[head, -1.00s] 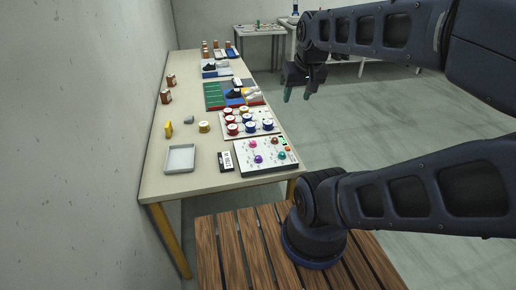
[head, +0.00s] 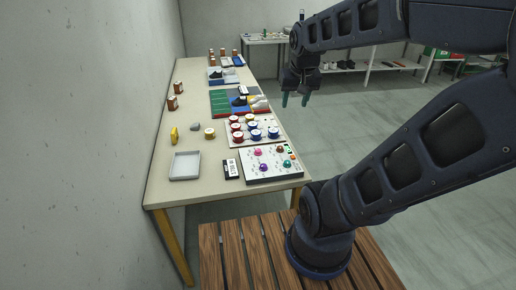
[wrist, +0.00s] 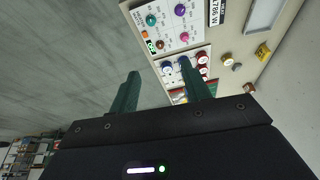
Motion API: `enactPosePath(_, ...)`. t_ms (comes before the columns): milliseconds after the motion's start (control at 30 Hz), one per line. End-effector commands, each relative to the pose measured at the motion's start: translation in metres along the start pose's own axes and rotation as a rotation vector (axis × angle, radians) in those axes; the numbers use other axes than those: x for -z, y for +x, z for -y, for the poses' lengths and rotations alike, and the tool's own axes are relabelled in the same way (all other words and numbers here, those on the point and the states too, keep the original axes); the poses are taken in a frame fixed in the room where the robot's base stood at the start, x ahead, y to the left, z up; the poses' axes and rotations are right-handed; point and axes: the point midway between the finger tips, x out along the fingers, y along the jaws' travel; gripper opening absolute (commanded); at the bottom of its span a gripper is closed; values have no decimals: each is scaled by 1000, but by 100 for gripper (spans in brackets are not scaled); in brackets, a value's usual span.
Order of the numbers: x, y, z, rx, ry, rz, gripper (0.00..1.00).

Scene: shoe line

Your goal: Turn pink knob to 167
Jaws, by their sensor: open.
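The pink knob (head: 258,153) is on the white control panel (head: 287,173) at the near right edge of the table. It sits at the panel's upper left, above a purple knob (head: 263,167), with a red-brown knob (head: 280,150) and a teal knob (head: 288,163) to the right. In the wrist view the pink knob (wrist: 180,10) and purple knob (wrist: 184,38) show at the top. My gripper (head: 295,100) is open and empty, in the air right of the table, apart from the panel. The knob's dial reading is too small to tell.
Behind the panel is a board with several red and blue round pieces (head: 254,134). A black label block (head: 231,169) and a grey tray (head: 185,166) lie left of the panel. A yellow round piece (head: 210,133) stands farther back.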

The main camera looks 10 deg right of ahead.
Motion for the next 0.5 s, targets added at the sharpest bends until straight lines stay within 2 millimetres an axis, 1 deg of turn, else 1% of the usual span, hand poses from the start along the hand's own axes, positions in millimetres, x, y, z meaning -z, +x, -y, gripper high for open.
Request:
enactPosePath(33,9,8,3,-4,16,18,48)
enactPosePath(200,35,34,13,-17,74,62,48)
enactPosePath(367,57,63,22,-29,127,102,48)
enactPosePath(500,74,90,31,-39,174,138,48)
